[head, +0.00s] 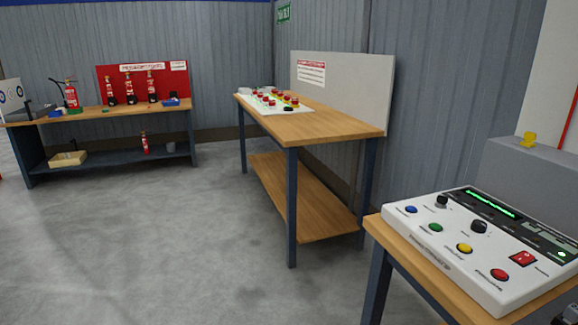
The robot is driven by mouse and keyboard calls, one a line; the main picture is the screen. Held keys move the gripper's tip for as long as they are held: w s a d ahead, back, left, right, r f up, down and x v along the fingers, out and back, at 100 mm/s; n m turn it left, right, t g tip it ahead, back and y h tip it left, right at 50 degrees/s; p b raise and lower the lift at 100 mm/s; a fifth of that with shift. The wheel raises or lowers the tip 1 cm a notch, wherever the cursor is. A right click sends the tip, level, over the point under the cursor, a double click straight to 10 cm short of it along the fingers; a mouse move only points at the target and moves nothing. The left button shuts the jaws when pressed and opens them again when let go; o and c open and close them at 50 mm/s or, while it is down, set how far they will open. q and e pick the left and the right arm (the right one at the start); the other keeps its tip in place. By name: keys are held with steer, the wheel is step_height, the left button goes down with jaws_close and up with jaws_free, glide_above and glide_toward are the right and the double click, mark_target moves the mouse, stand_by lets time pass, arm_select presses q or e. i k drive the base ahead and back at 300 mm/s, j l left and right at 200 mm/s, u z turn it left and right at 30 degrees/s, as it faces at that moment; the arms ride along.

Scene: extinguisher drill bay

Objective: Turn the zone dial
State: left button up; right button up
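A white control panel (440,240) sits on a wooden table at the right. It has two black knobs, one farther back (442,201) and one nearer the middle (479,227). Their labels are too small to read, so I cannot tell which is the zone dial. The panel also has blue, green, yellow and red round buttons, a red square switch (523,258) and a lit green display (492,204). A small dark grey piece at the lower right edge seems to be my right gripper (571,315), mostly cut off. My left gripper is not in view.
A wooden bench (330,125) with a white board of red buttons stands in the middle. A far-left bench (90,122) holds red extinguishers. The floor at left is clear.

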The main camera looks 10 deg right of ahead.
mark_target(478, 226)
steer(key=z, duration=1.65)
